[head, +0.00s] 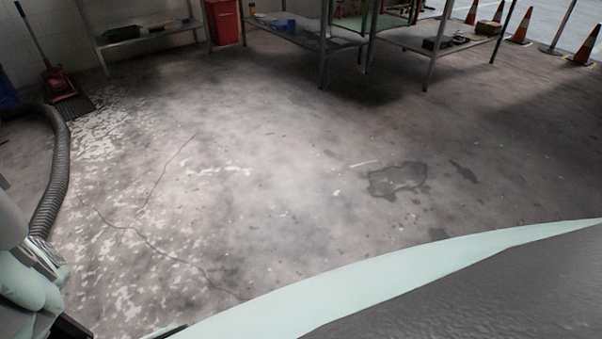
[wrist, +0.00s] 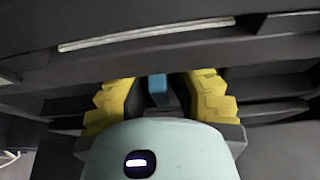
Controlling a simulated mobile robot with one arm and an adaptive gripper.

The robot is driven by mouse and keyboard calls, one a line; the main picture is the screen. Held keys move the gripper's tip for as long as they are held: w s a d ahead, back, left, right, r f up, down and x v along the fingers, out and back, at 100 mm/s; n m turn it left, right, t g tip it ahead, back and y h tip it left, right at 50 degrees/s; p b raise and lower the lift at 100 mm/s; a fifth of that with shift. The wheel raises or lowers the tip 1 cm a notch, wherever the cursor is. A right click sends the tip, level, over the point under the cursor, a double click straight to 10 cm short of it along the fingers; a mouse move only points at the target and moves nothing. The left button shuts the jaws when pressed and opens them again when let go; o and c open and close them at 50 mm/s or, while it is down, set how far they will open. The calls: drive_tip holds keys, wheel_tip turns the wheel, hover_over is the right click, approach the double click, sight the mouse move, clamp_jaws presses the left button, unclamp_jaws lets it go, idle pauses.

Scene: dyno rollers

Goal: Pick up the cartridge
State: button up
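In the wrist view my gripper (wrist: 160,82) has its two yellow-padded fingers spread apart. A small blue piece (wrist: 157,88) shows in the gap between them, with space on each side. I cannot tell whether this is the cartridge or how far beyond the fingers it is. Its lower part is hidden behind the pale green gripper body. No cartridge can be made out for certain in the head view, and the gripper itself does not show there.
Dark ledges (wrist: 150,35) lie close around the fingers in the wrist view. In the head view, metal tables (head: 300,37) and a red bin (head: 222,20) stand at the back, traffic cones (head: 522,27) at the right. A grey hose (head: 58,170) lies left. The concrete floor is clear.

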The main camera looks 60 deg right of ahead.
clamp_jaws()
drive_tip(key=shift+d+r, duration=0.15)
idle(0.5)
